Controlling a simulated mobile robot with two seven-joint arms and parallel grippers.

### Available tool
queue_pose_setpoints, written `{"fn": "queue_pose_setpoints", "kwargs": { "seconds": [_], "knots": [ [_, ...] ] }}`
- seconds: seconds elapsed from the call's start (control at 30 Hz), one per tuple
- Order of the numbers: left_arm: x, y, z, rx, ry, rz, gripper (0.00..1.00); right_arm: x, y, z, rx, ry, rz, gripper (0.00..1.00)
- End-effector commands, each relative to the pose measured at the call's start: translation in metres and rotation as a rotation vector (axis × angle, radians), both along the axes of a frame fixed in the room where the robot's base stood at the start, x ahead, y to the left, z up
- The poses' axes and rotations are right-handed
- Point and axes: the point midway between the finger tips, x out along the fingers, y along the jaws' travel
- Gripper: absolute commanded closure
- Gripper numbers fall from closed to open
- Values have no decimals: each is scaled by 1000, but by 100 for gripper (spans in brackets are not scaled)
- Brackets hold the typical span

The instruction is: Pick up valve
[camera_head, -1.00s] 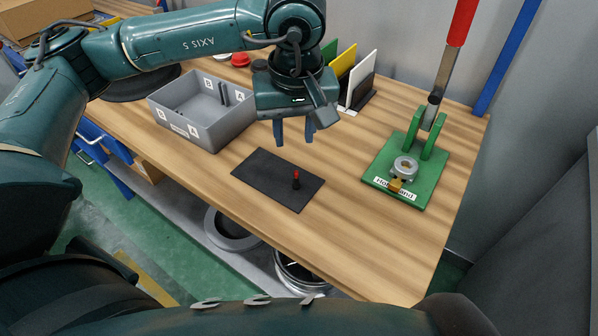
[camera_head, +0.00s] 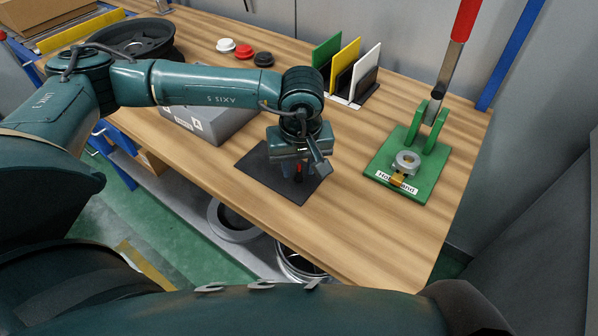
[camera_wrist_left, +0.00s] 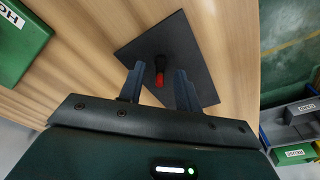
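The valve (camera_head: 299,177), small and upright with a red part and a black part, stands on the black mat (camera_head: 252,164). In the left wrist view the valve (camera_wrist_left: 159,68) shows between the finger tips, with the mat (camera_wrist_left: 198,62) beneath it. My left gripper (camera_head: 299,171) points down over the mat, low and near the valve. Its fingers (camera_wrist_left: 158,76) are apart, one on each side of the valve, with gaps visible. In the head view the gripper partly hides the valve and mat. My right gripper is in neither view.
A green hand press (camera_head: 413,170) with a red lever stands to the right. A grey bin (camera_head: 207,118) lies left, partly behind my arm. Coloured plates (camera_head: 345,67) in a rack and several caps (camera_head: 244,51) are behind. Bare wood surrounds the mat.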

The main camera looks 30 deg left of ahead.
Motion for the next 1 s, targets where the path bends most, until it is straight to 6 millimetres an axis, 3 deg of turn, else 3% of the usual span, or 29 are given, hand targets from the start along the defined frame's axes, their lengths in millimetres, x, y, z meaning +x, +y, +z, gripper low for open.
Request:
{"fn": "queue_pose_setpoints", "kwargs": {
  "seconds": [0.17,0.6,1.0],
  "knots": [
    [0,0,0,0,0,-1,66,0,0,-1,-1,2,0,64],
    [0,0,0,-1,1,0,100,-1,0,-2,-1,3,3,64],
    [0,0,4,-2,-1,0,100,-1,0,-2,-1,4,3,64]
  ]
}}
